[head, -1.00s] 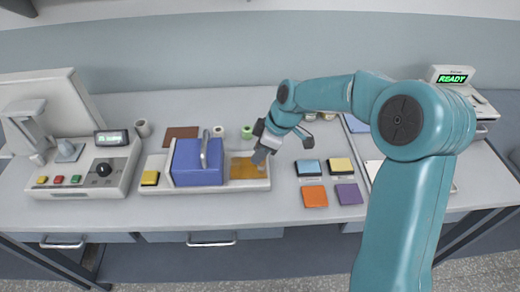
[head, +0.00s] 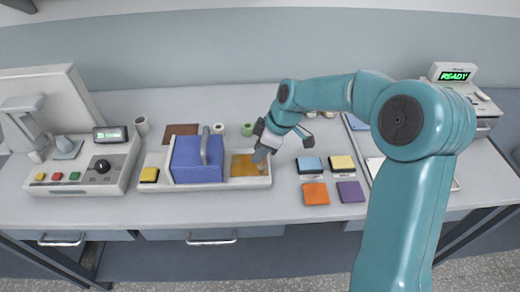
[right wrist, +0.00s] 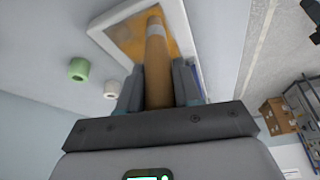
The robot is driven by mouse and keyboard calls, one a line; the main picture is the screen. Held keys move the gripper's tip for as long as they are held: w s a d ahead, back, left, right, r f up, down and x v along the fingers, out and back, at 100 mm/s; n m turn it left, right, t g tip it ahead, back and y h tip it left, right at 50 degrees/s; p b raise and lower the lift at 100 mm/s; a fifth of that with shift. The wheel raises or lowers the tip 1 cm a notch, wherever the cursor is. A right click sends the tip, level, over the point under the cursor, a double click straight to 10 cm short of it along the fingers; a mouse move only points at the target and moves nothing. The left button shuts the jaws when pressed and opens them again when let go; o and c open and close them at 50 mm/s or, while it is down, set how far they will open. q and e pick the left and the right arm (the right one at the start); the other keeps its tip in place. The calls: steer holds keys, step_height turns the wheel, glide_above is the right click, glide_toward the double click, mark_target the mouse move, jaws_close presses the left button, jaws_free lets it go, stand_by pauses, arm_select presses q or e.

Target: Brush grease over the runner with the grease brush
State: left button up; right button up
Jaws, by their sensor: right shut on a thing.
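My right gripper (head: 264,152) is at the right end of the long white tray (head: 215,184), over its amber-brown surface, which is likely the runner (head: 243,167). In the right wrist view my right gripper (right wrist: 158,88) is shut on a tan handle, likely the grease brush (right wrist: 157,72), which has a pale band near its far end. The brush end reaches over the amber surface; I cannot tell whether it touches. A blue block with a grey handle (head: 198,163) sits in the tray, left of the amber surface. My left gripper is not in view.
A control box (head: 90,170) stands at the left. Blue (head: 309,165), yellow (head: 342,163), orange (head: 315,193) and purple (head: 350,191) pads lie right of the tray. A green spool (head: 247,129) and a white spool (head: 218,128) stand behind it. The table front is clear.

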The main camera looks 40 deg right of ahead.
steer(key=shift+w, duration=0.1)
steer(key=shift+w+d+r+p, duration=0.1)
steer(key=shift+w+d+p, duration=0.1)
steer(key=shift+w+d, duration=0.25)
steer(key=shift+w+d+r+p, duration=0.1)
steer(key=shift+w+d+p, duration=0.1)
steer(key=shift+w, duration=0.4)
steer(key=shift+w+d+f+p, duration=0.1)
steer(key=shift+w+d+p, duration=0.15)
steer(key=shift+w+d, duration=0.35)
steer(key=shift+w+d+f+p, duration=0.1)
steer(key=shift+w+d+p, duration=0.15)
steer(key=shift+w, duration=0.5)
steer(key=shift+s+a+f+b, duration=0.1)
steer(key=shift+s+a+b, duration=0.3)
steer(key=shift+s+b, duration=0.35)
steer(key=shift+s+a+b, duration=0.75)
steer(key=shift+s+b, duration=0.1)
steer(key=shift+s, duration=0.25)
steer(key=shift+s+a+b, duration=0.25)
steer(key=shift+s+b, duration=0.15)
steer(key=shift+b, duration=0.05)
steer(key=shift+s+a, duration=0.2)
steer(key=shift+s, duration=0.1)
steer(key=shift+w+d+p, duration=0.4)
steer(key=shift+w+d, duration=0.2)
steer(key=shift+w, duration=0.3)
steer(key=shift+w+d+p, duration=0.35)
steer(key=shift+w+d, duration=0.2)
steer(key=shift+w, duration=0.35)
